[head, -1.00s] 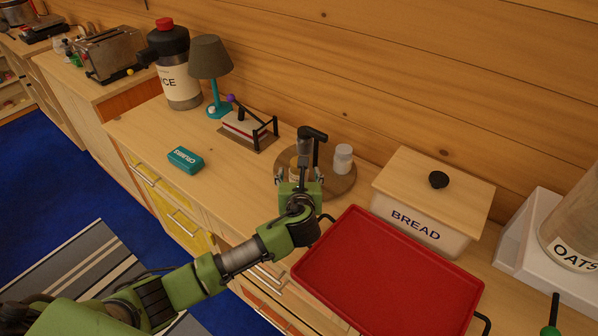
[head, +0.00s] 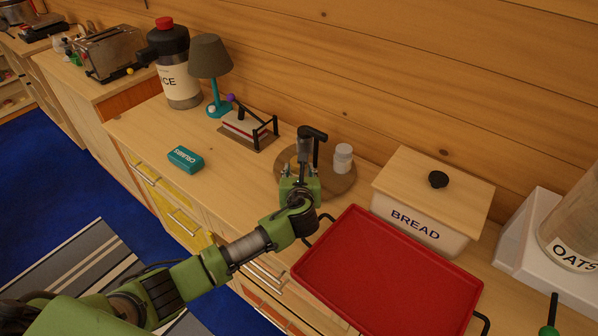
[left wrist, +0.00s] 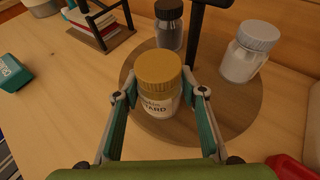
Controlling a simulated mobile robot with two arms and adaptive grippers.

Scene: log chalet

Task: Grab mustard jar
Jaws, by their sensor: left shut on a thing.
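The mustard jar (left wrist: 158,88) has a mustard-yellow lid and a pale label with dark lettering. It stands upright on the round wooden board (left wrist: 228,118) in the left wrist view. My left gripper (left wrist: 160,95) is shut on the jar, one finger on each side. In the head view my left gripper (head: 300,178) is over the near left part of the round board (head: 338,185), and it hides the jar there. My right gripper is not in view.
A white jar (left wrist: 249,52), a dark-lidded jar (left wrist: 169,24) and a black post stand close behind on the board. A red tray (head: 390,275) and bread box (head: 425,205) are to the right. A teal crumbs box (head: 185,159) lies left.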

